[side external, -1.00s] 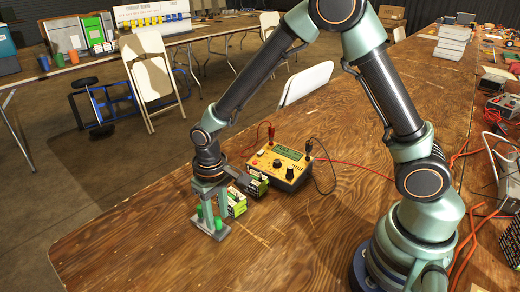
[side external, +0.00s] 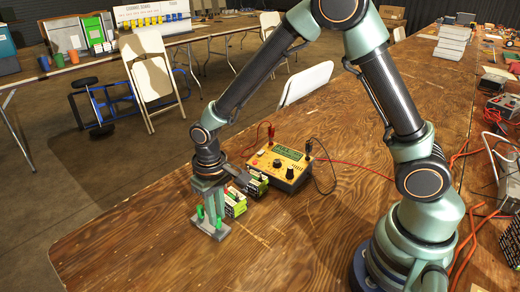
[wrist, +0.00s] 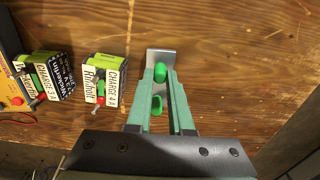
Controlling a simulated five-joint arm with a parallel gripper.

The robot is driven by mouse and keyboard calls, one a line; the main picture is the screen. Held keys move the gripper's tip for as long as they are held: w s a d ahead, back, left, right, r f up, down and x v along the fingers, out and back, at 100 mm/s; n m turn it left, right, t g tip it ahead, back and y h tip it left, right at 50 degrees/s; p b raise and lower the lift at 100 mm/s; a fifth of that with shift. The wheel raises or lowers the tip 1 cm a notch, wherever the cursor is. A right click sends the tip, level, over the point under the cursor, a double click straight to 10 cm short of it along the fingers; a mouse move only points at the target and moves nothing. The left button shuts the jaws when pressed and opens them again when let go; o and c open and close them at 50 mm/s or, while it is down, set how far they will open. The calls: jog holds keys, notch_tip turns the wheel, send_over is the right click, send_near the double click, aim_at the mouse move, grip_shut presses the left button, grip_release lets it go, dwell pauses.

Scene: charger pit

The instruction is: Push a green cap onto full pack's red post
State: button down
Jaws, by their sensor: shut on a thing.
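My gripper (wrist: 161,76) points down at the grey cap holder (wrist: 160,55), its narrow fingers drawn together. One green cap (wrist: 160,72) is between the fingertips, and the jaws are shut on it. Another green cap (wrist: 157,104) shows in the gap between the fingers. In the side view my gripper (side external: 210,212) is low over the holder (side external: 213,231), with green showing on both sides. A pack marked CHARGE 4.1 (wrist: 111,84) stands left of the fingers in the wrist view, with a red post (wrist: 100,99) and a green part. A second pack (wrist: 58,82) has similar parts; its number is partly unclear.
A red cable (side external: 345,165) runs right across the table. The wooden table (side external: 130,235) is bare left of the holder.

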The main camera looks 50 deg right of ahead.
jog(key=shift+r, duration=1.55)
jog(key=shift+r, duration=0.2)
notch_tip(320, 180, up, 7)
jog(key=w+d, duration=0.5)
jog(key=d, duration=0.3)
jog(key=shift+r, duration=0.3)
jog(key=shift+f, duration=0.1)
jog(key=shift+f, duration=3.45)
jog(key=shift+f, duration=0.2)
